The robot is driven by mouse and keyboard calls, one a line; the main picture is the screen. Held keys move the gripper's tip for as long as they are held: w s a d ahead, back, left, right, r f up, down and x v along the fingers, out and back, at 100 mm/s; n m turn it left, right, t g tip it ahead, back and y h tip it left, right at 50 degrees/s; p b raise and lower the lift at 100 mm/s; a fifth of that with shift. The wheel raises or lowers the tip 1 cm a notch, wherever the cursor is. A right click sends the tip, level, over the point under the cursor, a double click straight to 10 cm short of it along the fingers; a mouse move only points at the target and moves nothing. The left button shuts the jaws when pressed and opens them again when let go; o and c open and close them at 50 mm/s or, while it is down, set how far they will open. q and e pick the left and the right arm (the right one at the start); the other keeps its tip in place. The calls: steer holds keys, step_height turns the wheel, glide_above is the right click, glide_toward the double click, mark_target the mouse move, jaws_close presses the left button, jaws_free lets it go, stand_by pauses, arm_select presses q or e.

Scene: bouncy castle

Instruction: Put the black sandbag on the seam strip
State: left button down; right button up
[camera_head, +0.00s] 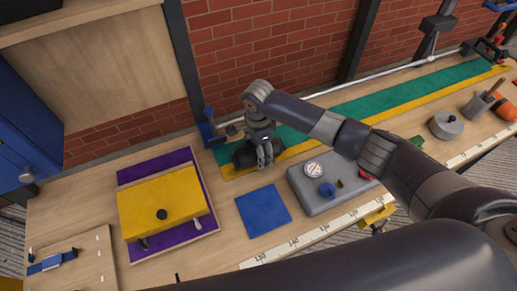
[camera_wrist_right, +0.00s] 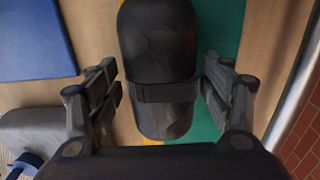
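The black sandbag (camera_head: 243,157) is a dark rounded cylinder with a band round its middle. It lies at the left end of the long green-and-yellow seam strip (camera_head: 350,113), along the back of the workbench. In the right wrist view the sandbag (camera_wrist_right: 158,45) fills the middle, with green and yellow of the strip (camera_wrist_right: 222,28) beside it. My right gripper (camera_head: 265,158) is above the bag. Its fingers (camera_wrist_right: 160,95) are open, one on each side of the bag, with small gaps visible. My left gripper is not in view.
A blue square (camera_head: 263,211) lies in front of the bag. A grey case (camera_head: 315,195) with a gauge stands right of it. A yellow panel on a purple sheet (camera_head: 200,225) is at left. A blue clamp (camera_head: 209,130) stands by the strip's left end.

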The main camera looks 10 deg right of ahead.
stand_by(0.3)
step_height(320, 180, up, 12)
steer(key=b, duration=0.1)
steer(key=shift+r+b, duration=0.15)
steer(key=shift+b, duration=0.25)
stand_by(0.4)
